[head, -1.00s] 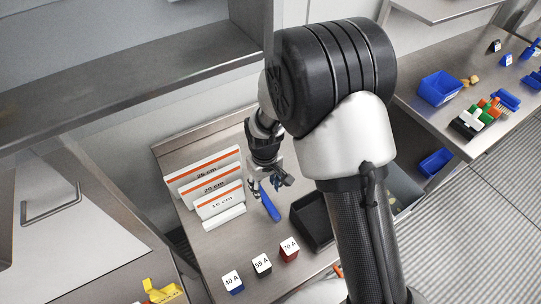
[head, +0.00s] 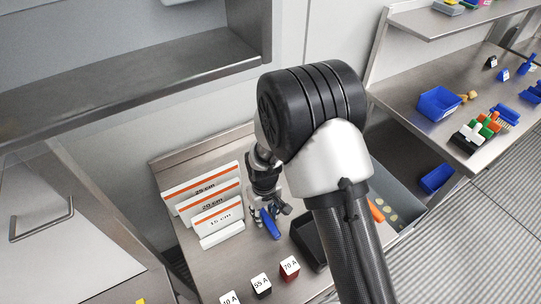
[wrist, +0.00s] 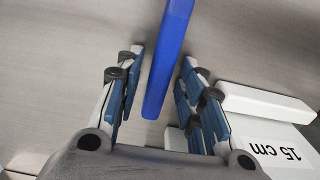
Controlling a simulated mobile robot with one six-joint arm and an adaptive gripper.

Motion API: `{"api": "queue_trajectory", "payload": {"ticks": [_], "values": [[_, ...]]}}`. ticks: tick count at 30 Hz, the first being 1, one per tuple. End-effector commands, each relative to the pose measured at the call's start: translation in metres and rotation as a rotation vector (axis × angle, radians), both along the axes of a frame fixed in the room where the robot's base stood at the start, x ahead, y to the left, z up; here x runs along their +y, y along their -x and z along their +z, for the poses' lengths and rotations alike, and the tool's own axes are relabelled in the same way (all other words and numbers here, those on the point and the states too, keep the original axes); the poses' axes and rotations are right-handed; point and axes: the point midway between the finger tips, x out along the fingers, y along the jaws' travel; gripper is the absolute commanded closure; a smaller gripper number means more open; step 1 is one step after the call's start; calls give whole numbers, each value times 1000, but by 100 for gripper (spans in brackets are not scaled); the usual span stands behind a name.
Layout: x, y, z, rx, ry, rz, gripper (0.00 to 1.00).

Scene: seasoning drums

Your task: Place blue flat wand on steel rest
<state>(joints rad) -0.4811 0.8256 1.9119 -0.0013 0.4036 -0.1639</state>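The blue flat wand (head: 270,226) lies in front of my gripper, between the white length boards and a dark tray. In the wrist view the wand (wrist: 168,55) runs from the top edge down into the space between the fingers. My gripper (head: 270,209) is low over the wand and covers its far part in the head view. In the wrist view my gripper (wrist: 158,82) is open, with gaps showing on both sides of the wand. I cannot tell any piece clearly as the steel rest.
Upright white boards marked 25, 20 and 15 cm (head: 218,216) stand just left of my gripper. A dark open tray (head: 308,240) is to the right. Small labelled blocks, such as 70 A (head: 289,268), stand nearer. A blue bin (head: 437,103) is on the right bench.

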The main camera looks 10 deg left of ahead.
Motion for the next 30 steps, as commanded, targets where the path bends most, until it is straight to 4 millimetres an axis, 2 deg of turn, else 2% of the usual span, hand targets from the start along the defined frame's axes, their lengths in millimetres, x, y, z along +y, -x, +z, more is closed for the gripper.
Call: {"api": "queue_trajectory", "payload": {"ticks": [2, 14, 25, 30], "values": [[0, 0, -1, 0, 0, 0, 73], [0, 0, -1, 0, 0, 0, 99], [0, 0, 2, 0, 0, 0, 100], [0, -1, 16, -2, -1, 0, 100]]}}
